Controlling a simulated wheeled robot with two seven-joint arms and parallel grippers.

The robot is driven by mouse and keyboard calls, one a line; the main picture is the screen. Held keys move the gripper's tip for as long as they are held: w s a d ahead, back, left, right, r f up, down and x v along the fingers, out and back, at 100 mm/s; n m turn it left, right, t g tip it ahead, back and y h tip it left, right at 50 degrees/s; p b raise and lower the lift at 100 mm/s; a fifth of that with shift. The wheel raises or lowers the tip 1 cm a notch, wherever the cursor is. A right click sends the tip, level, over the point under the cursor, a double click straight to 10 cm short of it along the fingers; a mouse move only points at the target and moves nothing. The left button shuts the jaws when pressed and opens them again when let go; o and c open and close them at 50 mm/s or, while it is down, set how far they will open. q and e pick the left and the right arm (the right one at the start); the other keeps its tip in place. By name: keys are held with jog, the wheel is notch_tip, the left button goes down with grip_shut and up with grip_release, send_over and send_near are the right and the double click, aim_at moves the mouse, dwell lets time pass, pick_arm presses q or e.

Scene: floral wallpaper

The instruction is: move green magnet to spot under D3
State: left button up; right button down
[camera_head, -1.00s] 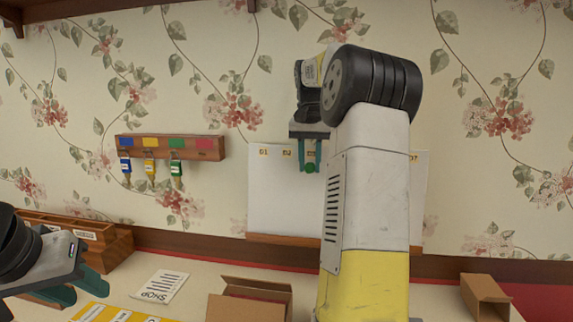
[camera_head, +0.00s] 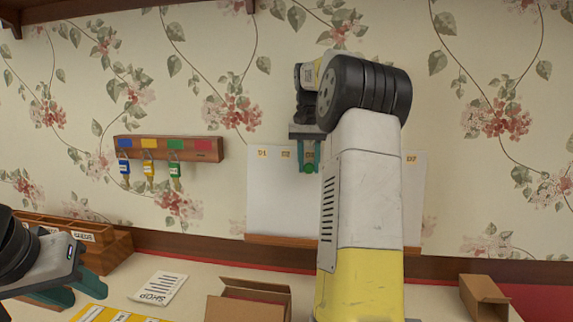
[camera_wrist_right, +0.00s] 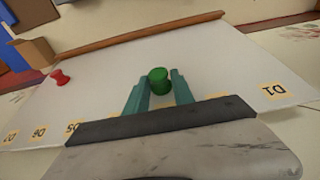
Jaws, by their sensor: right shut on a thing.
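The green magnet (camera_head: 309,168) is a small cylinder at the upper part of the white board (camera_head: 275,205). My right gripper (camera_head: 309,158) is shut on it, with its teal fingers on either side in the right wrist view (camera_wrist_right: 158,86). The D1 label (camera_head: 262,153) and D2 label (camera_head: 286,155) show to the left of the gripper. The label right behind the gripper, by its place D3, is mostly covered. I cannot tell whether the magnet touches the board. My left gripper (camera_head: 74,288) is at the lower left, empty, its fingers apart.
A red magnet (camera_wrist_right: 61,77) is on the board near the D6 end. My right arm hides much of the board in the head view. A key rack (camera_head: 168,148) hangs to the left. An open cardboard box (camera_head: 250,300) and a shop paper (camera_head: 158,288) are below.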

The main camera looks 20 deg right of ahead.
aim_at(309, 165)
jog(key=shift+w+d, duration=0.15)
jog(key=shift+w, duration=0.15)
dwell(0.7)
jog(key=shift+c, duration=2.2)
grip_release()
jog(key=shift+s+a+r, duration=0.1)
jog(key=shift+s+r, duration=0.05)
jog(key=shift+r, duration=0.95)
jog(key=shift+s+a+r, duration=0.1)
jog(key=shift+r, duration=0.95)
jog(key=shift+s+a+r, duration=0.1)
jog(key=shift+s+r, duration=0.05)
jog(key=shift+r, duration=1.1)
jog(key=shift+s, duration=0.1)
